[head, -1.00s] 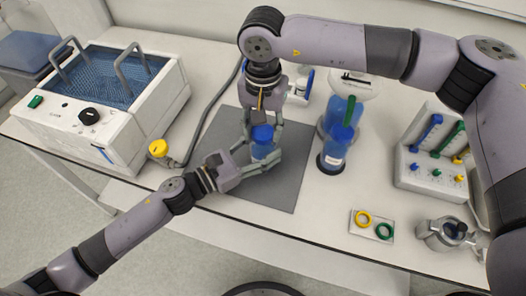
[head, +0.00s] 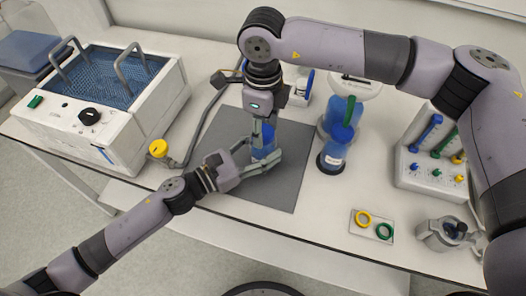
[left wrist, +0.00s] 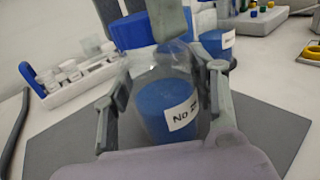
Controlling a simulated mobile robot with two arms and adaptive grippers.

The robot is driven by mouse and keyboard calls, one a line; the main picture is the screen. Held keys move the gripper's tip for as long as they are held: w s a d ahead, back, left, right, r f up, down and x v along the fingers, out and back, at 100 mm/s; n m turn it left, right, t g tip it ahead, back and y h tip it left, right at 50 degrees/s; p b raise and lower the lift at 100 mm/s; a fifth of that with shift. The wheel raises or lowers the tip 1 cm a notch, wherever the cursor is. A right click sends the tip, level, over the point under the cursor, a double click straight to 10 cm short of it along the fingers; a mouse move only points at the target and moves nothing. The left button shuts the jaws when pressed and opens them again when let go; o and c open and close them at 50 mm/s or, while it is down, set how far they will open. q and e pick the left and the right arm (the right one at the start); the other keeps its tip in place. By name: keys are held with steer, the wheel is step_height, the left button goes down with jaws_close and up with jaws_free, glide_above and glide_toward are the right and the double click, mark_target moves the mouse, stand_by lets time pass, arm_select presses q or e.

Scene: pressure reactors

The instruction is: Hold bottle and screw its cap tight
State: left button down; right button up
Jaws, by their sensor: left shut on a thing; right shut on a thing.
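The clear bottle (left wrist: 163,108), with blue contents and a white label, stands upright on the dark grey mat (head: 232,128). My left gripper (head: 260,158) is shut around its body from the front left; its fingers flank the bottle in the left wrist view. My right gripper (head: 264,134) points down from above and is shut on the blue cap (left wrist: 128,31) at the bottle's top. One of its fingers covers part of the cap in the left wrist view. The seam between cap and bottle neck is hidden.
A white water bath (head: 110,110) stands at left, near a yellow-topped part (head: 158,148). A second blue bottle (head: 333,157) stands close by on the right. Farther right are a small plate with rings (head: 372,226), a tool rack (head: 432,172) and a metal vessel (head: 440,236).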

steer(key=m, duration=0.8)
steer(key=o, duration=1.3)
steer(key=shift+r, duration=2.25)
steer(key=shift+c, duration=0.3)
